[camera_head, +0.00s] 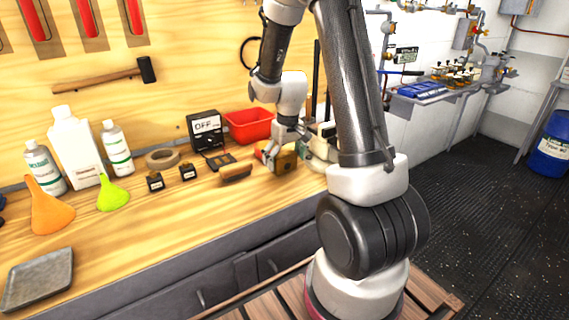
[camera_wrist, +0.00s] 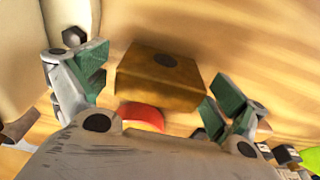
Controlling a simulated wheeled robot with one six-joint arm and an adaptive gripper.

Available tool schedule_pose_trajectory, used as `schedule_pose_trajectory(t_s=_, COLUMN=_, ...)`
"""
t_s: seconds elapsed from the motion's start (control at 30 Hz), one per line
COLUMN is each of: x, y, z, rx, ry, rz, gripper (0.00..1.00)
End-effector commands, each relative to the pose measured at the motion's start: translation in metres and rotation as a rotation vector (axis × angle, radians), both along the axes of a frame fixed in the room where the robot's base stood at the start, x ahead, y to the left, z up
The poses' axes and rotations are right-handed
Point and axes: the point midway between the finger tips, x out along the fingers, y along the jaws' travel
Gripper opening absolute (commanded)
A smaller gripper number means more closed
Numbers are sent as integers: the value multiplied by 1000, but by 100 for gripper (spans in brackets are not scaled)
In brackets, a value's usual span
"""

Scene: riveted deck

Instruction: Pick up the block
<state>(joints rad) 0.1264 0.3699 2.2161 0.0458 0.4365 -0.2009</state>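The block is a brown wooden cube with a dark round spot. It stands on the wooden workbench (camera_head: 219,191), partly behind my gripper in the head view (camera_head: 287,160). In the wrist view the block (camera_wrist: 158,92) lies between the two green-padded fingers. My gripper (camera_wrist: 155,84) is open, with a finger on either side of the block. Narrow gaps seem to show between the pads and the block, so I see no clear contact. The gripper reaches down from above in the head view (camera_head: 279,146).
A red bin (camera_head: 249,125) stands behind the block. A wooden-handled brush (camera_head: 236,174), small black boxes (camera_head: 155,181) and a tape roll (camera_head: 162,158) lie to the left. Funnels, bottles and a grey tray (camera_head: 38,279) are farther left. The bench's front edge is near.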

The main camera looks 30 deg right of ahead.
Motion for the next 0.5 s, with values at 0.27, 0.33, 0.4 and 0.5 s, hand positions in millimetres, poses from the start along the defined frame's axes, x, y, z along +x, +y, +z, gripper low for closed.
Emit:
schedule_pose_trajectory(t_s=0.27, x=0, y=0, z=0, rx=0, ry=0, rz=0, gripper=44)
schedule_pose_trajectory(t_s=0.33, x=0, y=0, z=1, rx=0, ry=-1, rz=0, gripper=33)
schedule_pose_trajectory(t_s=0.4, x=0, y=0, z=1, rx=0, ry=-1, rz=0, gripper=33)
schedule_pose_trajectory(t_s=0.5, x=0, y=0, z=1, rx=0, ry=-1, rz=0, gripper=33)
